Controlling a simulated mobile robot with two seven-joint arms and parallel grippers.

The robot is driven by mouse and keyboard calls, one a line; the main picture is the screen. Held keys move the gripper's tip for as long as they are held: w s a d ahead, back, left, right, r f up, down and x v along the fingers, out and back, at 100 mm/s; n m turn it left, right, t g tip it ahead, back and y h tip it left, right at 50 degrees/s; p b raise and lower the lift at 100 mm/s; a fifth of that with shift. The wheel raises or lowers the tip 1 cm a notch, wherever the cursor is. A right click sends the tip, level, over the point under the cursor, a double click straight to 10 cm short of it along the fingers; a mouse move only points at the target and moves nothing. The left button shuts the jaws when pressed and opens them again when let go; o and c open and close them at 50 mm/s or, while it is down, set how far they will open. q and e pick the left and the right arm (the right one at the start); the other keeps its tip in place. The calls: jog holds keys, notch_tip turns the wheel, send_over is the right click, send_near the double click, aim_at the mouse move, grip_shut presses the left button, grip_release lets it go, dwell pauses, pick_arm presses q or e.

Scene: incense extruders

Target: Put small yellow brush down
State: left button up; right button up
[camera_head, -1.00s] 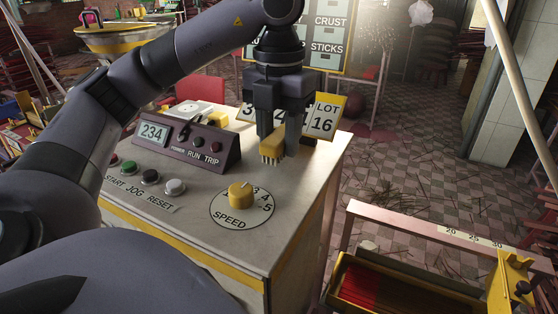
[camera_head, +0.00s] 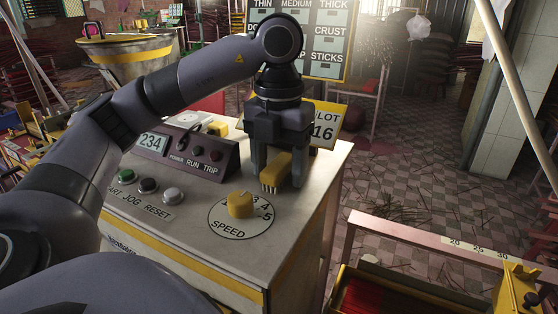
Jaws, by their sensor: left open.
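My right gripper does not show.
A yellow speed knob (camera_head: 240,205) stands in front of the brush. A sloped readout box (camera_head: 185,155) and several push buttons are to the left. A yellow lot sign (camera_head: 326,121) stands just behind my gripper. A yellow tray (camera_head: 395,292) is at lower right.

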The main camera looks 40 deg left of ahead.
aim_at(279, 163)
pick_arm(q)
notch_tip(279, 163, up, 12)
jog(key=p, duration=0.6)
jog(key=shift+r, duration=0.15)
dwell(0.4)
